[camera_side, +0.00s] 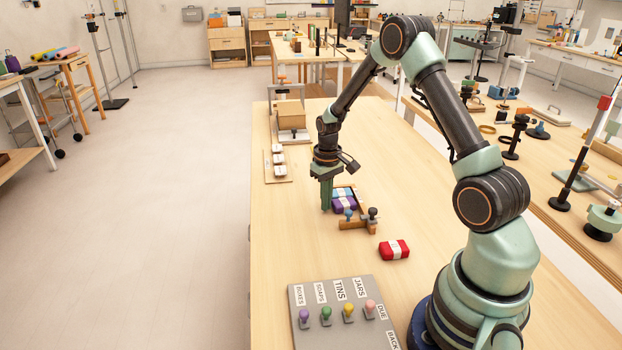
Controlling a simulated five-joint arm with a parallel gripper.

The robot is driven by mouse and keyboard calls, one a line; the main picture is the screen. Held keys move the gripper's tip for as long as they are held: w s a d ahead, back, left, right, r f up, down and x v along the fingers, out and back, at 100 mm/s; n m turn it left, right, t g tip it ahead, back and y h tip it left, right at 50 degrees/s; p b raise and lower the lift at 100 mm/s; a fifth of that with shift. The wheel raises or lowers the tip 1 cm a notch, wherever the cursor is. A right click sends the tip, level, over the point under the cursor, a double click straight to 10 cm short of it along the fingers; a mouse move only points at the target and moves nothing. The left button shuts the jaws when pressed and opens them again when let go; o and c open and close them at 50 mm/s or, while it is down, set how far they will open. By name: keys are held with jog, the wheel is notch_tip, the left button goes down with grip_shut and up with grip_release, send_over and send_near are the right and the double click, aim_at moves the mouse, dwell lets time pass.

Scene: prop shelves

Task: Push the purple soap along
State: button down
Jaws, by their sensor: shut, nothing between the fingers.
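The purple soap (338,207), with a pale band, lies on the wooden bench top near its middle. A light-blue wrapped piece (340,190) lies right behind it. My gripper (326,207) points straight down, shut and empty, with its fingertips low at the left end of the purple soap. I cannot tell whether they touch it. A wooden bracket (352,224) with a blue knob and a dark knob lies just in front and to the right of the soap, partly covering it.
A red soap (395,249) lies nearer the front. A grey labelled board (318,335) with coloured pegs is at the front edge. A strip with white blocks (279,172) and a box on a stand (291,116) are behind. The bench left of my gripper is clear.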

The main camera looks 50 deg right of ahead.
jog(key=shift+w+a, duration=0.25)
notch_tip(320, 180, up, 7)
dwell(0.8)
jog(key=s+a+r+n+t, duration=0.1)
jog(key=s+a+r+t, duration=0.15)
jog(key=a+r, duration=0.8)
jog(key=s+a+r+n+t, duration=0.2)
jog(key=s+a+r+t, duration=0.1)
jog(key=s+a+r, duration=0.3)
jog(key=shift+s+a+r, duration=0.4)
jog(key=shift+s+a, duration=0.55)
jog(key=shift+s, duration=1.1)
